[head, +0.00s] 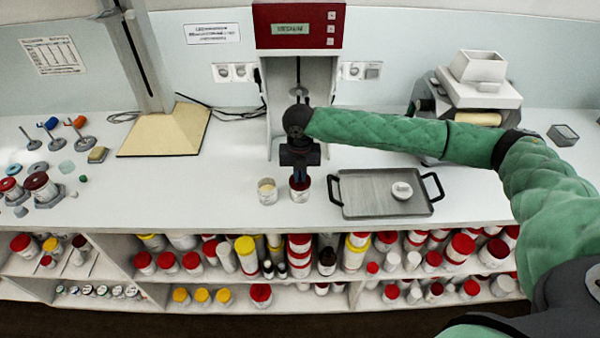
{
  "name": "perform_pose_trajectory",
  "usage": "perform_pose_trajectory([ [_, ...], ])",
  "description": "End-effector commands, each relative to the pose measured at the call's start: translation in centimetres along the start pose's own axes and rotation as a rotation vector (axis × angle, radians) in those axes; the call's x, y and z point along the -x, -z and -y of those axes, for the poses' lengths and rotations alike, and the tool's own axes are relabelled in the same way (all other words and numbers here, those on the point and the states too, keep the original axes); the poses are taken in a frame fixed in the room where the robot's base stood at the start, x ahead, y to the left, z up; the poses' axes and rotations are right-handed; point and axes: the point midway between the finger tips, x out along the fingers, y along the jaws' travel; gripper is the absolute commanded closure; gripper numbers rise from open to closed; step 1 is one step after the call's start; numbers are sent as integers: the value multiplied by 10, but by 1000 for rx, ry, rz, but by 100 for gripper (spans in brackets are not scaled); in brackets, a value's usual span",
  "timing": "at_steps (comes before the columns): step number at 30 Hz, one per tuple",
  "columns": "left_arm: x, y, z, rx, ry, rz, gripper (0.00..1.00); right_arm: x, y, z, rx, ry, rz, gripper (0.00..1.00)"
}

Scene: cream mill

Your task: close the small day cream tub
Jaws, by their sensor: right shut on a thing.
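I cannot tell whether that lid sits fully down. A second small white tub (267,192) stands just to the left, with a cream-coloured top that looks open. Which of the two is the day cream tub I cannot read. My left gripper is not in view.
A grey tray (372,206) with dark handles lies close to the right, carrying a white round piece (402,190). The machine (299,28) stands behind my gripper. A beige-based stand (165,136) is back left. The bench front left of the tubs is clear.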

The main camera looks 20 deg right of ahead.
Motion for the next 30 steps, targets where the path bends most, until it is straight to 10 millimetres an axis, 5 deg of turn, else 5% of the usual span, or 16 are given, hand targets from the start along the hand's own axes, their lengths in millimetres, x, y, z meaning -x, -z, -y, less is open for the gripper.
perform_pose_trajectory([
  [11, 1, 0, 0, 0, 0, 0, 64, 0, 0, 0, 0, 0, 0, 100],
  [16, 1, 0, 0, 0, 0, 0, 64, 0, 0, 0, 0, 0, 0, 67],
  [22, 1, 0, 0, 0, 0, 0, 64, 0, 0, 0, 0, 0, 0, 67],
  [25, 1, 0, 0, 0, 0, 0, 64, 0, 0, 0, 0, 0, 0, 47],
  [30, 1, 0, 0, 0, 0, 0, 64, 0, 0, 0, 0, 0, 0, 45],
])
